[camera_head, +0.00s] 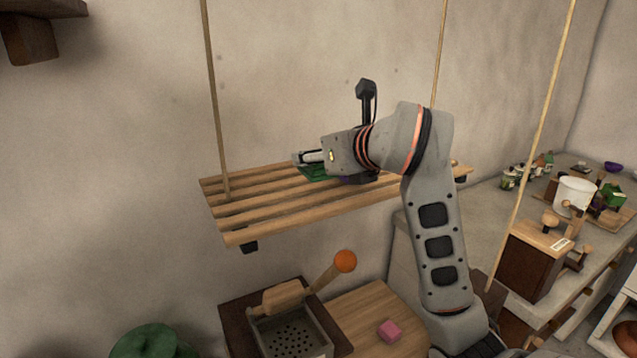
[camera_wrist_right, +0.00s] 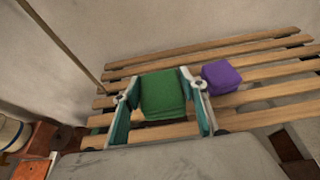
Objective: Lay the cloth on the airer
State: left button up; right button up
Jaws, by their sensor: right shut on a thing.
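The airer (camera_head: 245,238) is a hanging rack of wooden slats on ropes, and its slats also show in the right wrist view (camera_wrist_right: 265,92). A green folded cloth (camera_head: 318,173) is at the slats, partly hidden by my right gripper (camera_head: 308,157). In the right wrist view the green cloth (camera_wrist_right: 165,94) sits between the two fingers of the gripper (camera_wrist_right: 160,92), which is shut on it. I cannot tell whether the cloth touches the slats. A purple folded cloth (camera_wrist_right: 221,76) lies on the slats just right of it. My left gripper is out of view.
Ropes (camera_head: 213,90) rise from the airer. Below stand a perforated metal box (camera_head: 290,335), a wooden handle with an orange ball (camera_head: 345,261) and a pink block (camera_head: 389,331). The counter at right holds a white pot (camera_head: 574,194) and a wooden box (camera_head: 533,262). The airer's left slats are bare.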

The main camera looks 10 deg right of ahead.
aim_at(318, 201)
jog(key=shift+f, duration=2.9)
jog(key=shift+f, duration=0.2)
jog(key=o, duration=1.1)
jog(key=shift+r, duration=0.1)
